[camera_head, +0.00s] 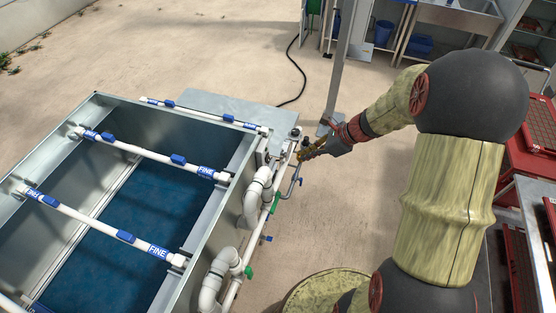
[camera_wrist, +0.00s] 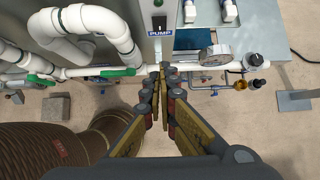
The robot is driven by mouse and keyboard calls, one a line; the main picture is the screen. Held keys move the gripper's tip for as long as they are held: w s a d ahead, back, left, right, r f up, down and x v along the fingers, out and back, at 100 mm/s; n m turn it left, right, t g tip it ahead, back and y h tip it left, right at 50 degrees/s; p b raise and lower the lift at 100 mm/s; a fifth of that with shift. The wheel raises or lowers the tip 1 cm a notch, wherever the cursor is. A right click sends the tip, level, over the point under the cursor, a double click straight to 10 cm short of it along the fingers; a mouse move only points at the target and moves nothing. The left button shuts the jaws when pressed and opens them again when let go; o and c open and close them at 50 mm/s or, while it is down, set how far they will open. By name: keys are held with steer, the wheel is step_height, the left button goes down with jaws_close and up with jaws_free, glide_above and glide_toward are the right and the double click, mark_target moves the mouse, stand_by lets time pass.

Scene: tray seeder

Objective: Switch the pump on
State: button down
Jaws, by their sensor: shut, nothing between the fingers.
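A grey box (camera_wrist: 147,18) with a label reading PUMP (camera_wrist: 160,33) stands at the top centre of the wrist view. A dark switch-like part (camera_wrist: 160,20) sits just above the label, and a small green spot shows above it at the picture's edge. I cannot tell the switch's position. My gripper (camera_wrist: 162,69) is shut and empty, its fingertips just below the label in the picture, over the white pipe. I cannot tell whether they touch anything. In the head view my gripper (camera_head: 304,152) is beside the pipework at the tank's right side.
White pipes with green valve handles (camera_wrist: 118,72) run left of the box. A round gauge (camera_wrist: 216,55) and an amber-bowled fitting (camera_wrist: 256,86) are to the right. The metal tank (camera_head: 215,218) with white spray bars fills the head view's left. A grey post (camera_head: 340,75) stands behind my gripper.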

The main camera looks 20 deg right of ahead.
mark_target(268, 158)
steer(key=w+a+r+p+x, duration=0.1)
steer(key=x, duration=1.1)
steer(key=shift+w+a+p, duration=0.25)
steer(key=shift+a+p, duration=0.05)
steer(key=shift+a, duration=0.3)
steer(key=shift+r, duration=0.1)
steer(key=shift+w+a+f+b, duration=0.2)
steer(key=shift+a+b, duration=0.1)
steer(key=shift+b, duration=0.2)
steer(key=shift+r, duration=0.2)
